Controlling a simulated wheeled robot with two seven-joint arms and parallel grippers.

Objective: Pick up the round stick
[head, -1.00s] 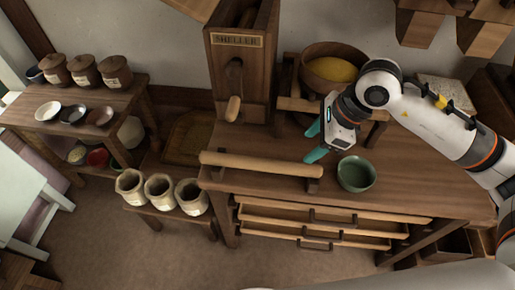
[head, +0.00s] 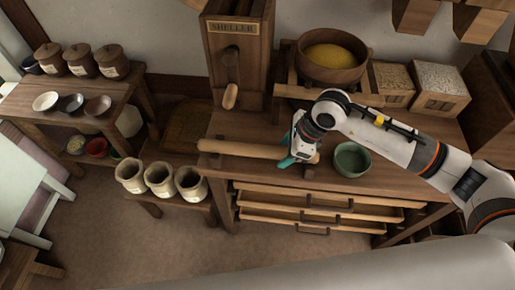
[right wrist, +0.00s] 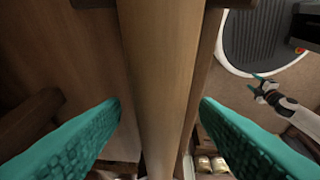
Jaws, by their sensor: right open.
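The round stick (head: 240,148) is a long pale wooden rod lying across the front of the wooden bench, held up near its right end by a small dark support. My right gripper (head: 293,160) is at the stick's right part, left of a green bowl. In the right wrist view the stick (right wrist: 160,60) runs lengthwise between the two teal fingers of my open right gripper (right wrist: 160,103), with a gap on each side. My left gripper (right wrist: 257,82) shows small at the right of that view, its teal fingers apart, away from the stick.
The green bowl (head: 352,159) stands close right of my right gripper. The sheller (head: 235,60) with its handle rises behind the stick. A bowl of yellow grain (head: 332,72) sits on a stand behind. Several open drawers (head: 310,214) jut out below. Pots (head: 160,178) stand left.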

